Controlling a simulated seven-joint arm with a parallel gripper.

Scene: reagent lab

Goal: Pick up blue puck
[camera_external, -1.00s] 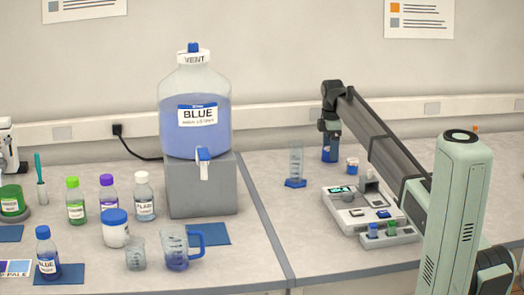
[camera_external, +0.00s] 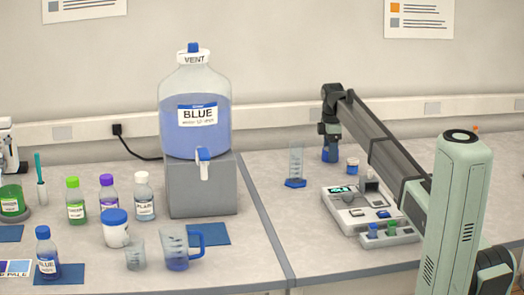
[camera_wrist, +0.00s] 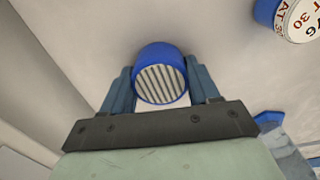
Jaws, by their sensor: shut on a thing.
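The blue puck (camera_wrist: 158,72) shows in the wrist view as a short blue cylinder with a pale, ribbed end face. It sits between the two blue-grey fingers of my gripper (camera_wrist: 160,88), which is shut on it. In the external view my gripper (camera_external: 330,140) points down over the right bench, near the back. Blue shows at its lower end (camera_external: 330,156), where the puck and fingers are too small to tell apart. Whether the puck touches the bench is unclear.
A small white jar with blue bands (camera_external: 352,165) stands close to the right of my gripper; a similar one shows in the wrist view (camera_wrist: 292,16). A graduated cylinder with a blue base (camera_external: 295,165) stands to the left. A white instrument (camera_external: 350,212) lies in front.

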